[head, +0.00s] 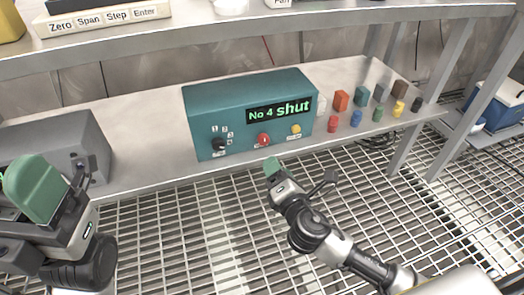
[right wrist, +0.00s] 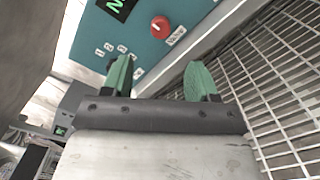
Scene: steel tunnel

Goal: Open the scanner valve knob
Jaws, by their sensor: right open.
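The scanner is a teal box (head: 250,93) on the bench, its display (head: 279,110) reading "No 4 shut". Its front carries a black knob (head: 219,144) ringed by numbers, a red knob (head: 264,140) and a yellow knob (head: 296,128); their small labels are hard to read. My right gripper (head: 272,164) is just in front of and below the red knob, apart from it. In the right wrist view, this gripper (right wrist: 160,78) is open and empty, with the red knob (right wrist: 160,27) beyond its fingertips. My left gripper (head: 36,188) is at the left; its finger gap is unclear.
A grey box (head: 70,140) stands at the bench's left. Several small coloured blocks (head: 341,100) stand right of the scanner. A shelf (head: 250,28) crosses above, with a label strip (head: 103,18). Open grating floor (head: 190,235) lies before the bench.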

